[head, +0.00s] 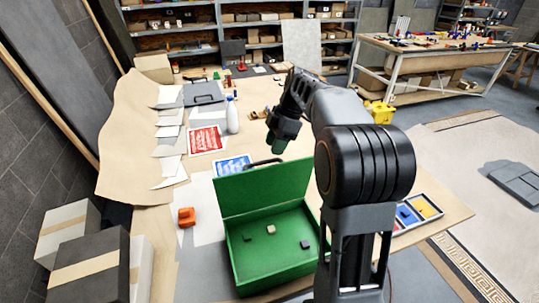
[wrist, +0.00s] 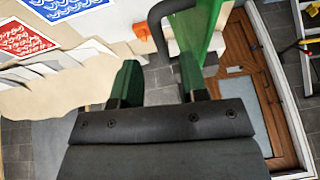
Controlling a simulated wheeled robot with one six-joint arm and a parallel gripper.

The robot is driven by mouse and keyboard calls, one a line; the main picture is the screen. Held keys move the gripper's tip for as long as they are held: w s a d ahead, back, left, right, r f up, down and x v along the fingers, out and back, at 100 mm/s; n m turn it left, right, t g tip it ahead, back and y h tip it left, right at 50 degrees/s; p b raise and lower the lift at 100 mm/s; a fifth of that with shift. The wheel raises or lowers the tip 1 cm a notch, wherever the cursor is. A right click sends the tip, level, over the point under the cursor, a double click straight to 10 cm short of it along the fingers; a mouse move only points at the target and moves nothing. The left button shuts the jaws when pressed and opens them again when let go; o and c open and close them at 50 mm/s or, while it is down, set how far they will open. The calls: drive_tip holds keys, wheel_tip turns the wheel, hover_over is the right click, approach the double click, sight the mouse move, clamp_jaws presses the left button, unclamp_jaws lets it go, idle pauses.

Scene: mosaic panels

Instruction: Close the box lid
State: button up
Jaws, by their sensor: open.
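A green box (head: 285,279) stands on the table in the head view, with its lid (head: 262,186) raised upright at the back edge. The box is open, and a few small blocks lie inside. A dark curved handle (head: 263,162) shows at the lid's top edge. My gripper (head: 277,146) is above and behind the lid, pointing down. In the wrist view, my gripper (wrist: 160,76) has its two green fingers apart with nothing between them. The lid (wrist: 207,28) and the dark handle (wrist: 165,15) appear just beyond the right finger. I cannot tell whether they touch.
An orange object (head: 186,217) sits left of the box. Red (head: 205,139) and blue (head: 233,165) patterned panels lie behind it, with a white bottle (head: 232,116) farther back. A tray of coloured tiles (head: 416,211) lies to the right. Brown paper covers the table's left side.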

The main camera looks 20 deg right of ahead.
drive_tip(key=shift+x, duration=2.25)
clamp_jaws()
